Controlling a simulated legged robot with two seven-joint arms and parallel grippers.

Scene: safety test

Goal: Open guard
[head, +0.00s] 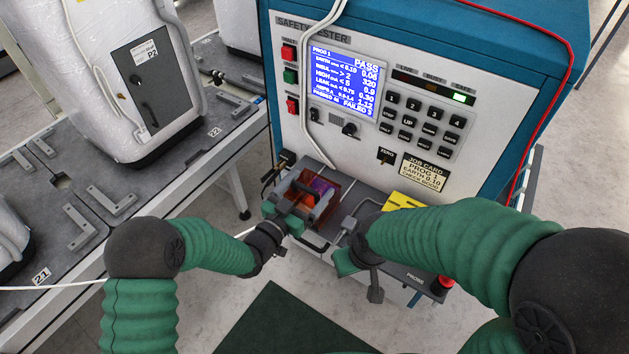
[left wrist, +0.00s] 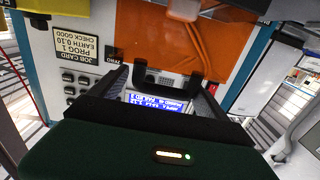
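The guard (head: 322,185) is a see-through orange cover on the grey shelf at the tester's front, with a dark handle. It looks lowered over a purplish thing that shows dimly through it. In the left wrist view the orange guard (left wrist: 165,28) fills the top middle, with its black handle below. My left gripper (head: 284,217) is at the guard's near left side. In the left wrist view its dark fingers (left wrist: 160,92) are spread, with the handle near the gap; contact is unclear. My right gripper (head: 358,268) hangs at the shelf's front edge, right of the guard; its fingers are partly hidden.
The safety tester (head: 400,90) stands behind, its screen (head: 345,82) reading PASS. A bench (head: 215,125) with white appliances (head: 105,70) lies left. A green mat (head: 285,325) is on the floor.

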